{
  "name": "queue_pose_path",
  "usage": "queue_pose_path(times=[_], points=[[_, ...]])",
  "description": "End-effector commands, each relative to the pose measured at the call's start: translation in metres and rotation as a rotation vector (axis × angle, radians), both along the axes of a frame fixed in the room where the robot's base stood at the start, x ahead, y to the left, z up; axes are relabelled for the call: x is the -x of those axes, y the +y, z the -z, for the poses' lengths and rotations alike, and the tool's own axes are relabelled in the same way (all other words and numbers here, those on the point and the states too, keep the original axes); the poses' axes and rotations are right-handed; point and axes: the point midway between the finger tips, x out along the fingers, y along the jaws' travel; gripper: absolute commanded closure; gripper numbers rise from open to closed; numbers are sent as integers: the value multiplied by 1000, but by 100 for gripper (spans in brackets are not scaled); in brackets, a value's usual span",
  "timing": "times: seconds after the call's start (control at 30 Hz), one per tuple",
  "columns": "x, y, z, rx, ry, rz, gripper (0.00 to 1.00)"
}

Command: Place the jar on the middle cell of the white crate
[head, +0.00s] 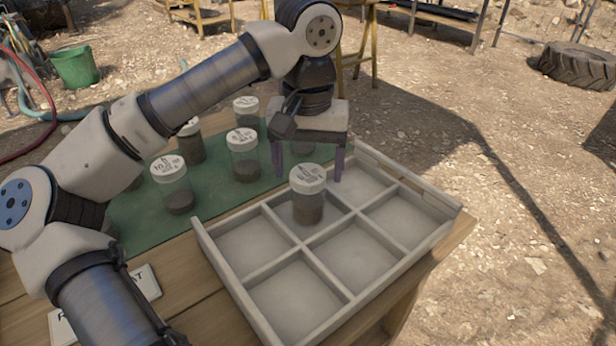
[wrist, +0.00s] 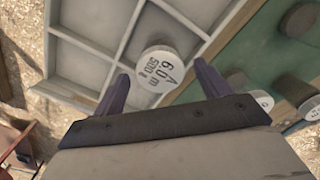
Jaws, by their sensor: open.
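The jar (head: 308,202), clear with dark contents and a white printed lid, stands upright in the middle cell of the row nearer the green mat, in the white crate (head: 228,276). In the wrist view, the jar's lid (wrist: 158,68) lies between and just beyond the fingertips, with the crate (wrist: 88,45) around it. My gripper (head: 309,177) is open, its purple fingers pointing down on the far side of the jar. It holds nothing. In the wrist view, my gripper (wrist: 162,76) has its fingers spread wide. Contact between fingers and jar cannot be told.
Several similar jars, such as one (head: 172,187) at the left and one (head: 243,155) farther back, stand on the green mat (head: 135,222). Printed cards (head: 145,283) lie on the wooden table at the left. The other crate cells in view are empty.

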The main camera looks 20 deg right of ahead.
Motion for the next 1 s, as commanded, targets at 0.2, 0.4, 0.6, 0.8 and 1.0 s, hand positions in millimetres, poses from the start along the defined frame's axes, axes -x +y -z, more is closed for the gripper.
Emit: queue_pose_path(times=[0.2, 0.4, 0.6, 0.8, 1.0], points=[[0, 0, -49, 1, -2, -1, 25], [0, 0, -73, -1, -1, -2, 25], [0, 0, -78, 0, 0, -1, 25], [0, 0, -78, 0, 0, -1, 25], [1, -2, -80, 16, 3, -3, 25]])
